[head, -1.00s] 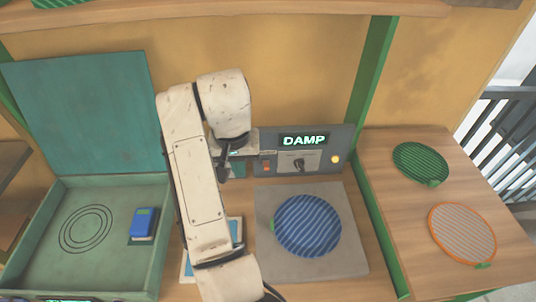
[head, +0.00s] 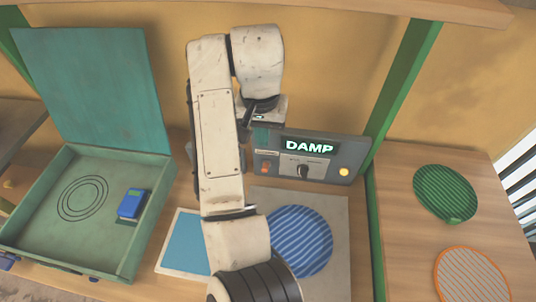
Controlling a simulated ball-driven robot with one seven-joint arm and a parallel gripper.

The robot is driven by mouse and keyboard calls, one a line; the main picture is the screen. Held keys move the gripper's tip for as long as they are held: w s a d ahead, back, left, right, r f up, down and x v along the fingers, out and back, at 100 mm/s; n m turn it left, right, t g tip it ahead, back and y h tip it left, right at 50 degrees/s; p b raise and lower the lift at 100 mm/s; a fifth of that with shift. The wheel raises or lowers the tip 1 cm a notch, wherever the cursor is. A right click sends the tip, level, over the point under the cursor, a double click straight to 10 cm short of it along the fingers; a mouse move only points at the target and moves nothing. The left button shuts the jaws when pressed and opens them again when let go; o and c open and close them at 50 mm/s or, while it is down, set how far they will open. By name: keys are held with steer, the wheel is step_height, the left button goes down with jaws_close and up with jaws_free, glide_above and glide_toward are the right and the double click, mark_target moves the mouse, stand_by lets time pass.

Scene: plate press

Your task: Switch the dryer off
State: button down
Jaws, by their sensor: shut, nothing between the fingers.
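The dryer is a grey control panel (head: 353,160) at the back of the bench. A small orange-red switch (head: 264,167) is at the panel's left end. A blue striped plate (head: 305,240) lies on the grey slab (head: 335,208) in front, partly covered by my arm. My gripper (head: 262,121) is shut and empty, above the panel's left end. Its fingertips are hard to make out, and I cannot tell whether they touch the panel.
An open green case (head: 45,225) at left holds a blue device (head: 131,203). A blue-and-white panel (head: 183,242) lies left of my arm. A green plate (head: 445,193) and an orange-rimmed plate (head: 470,275) lie on the right table. A green post (head: 402,80) stands right of the dryer.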

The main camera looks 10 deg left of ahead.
mark_target(265, 166)
steer(key=shift+d, duration=0.1)
steer(key=f, duration=0.3)
steer(key=f+p, duration=0.1)
steer(key=f, duration=0.2)
steer(key=w+f, duration=0.1)
steer(key=f, duration=0.3)
steer(key=shift+p, duration=0.4)
steer(key=shift+f, duration=0.15)
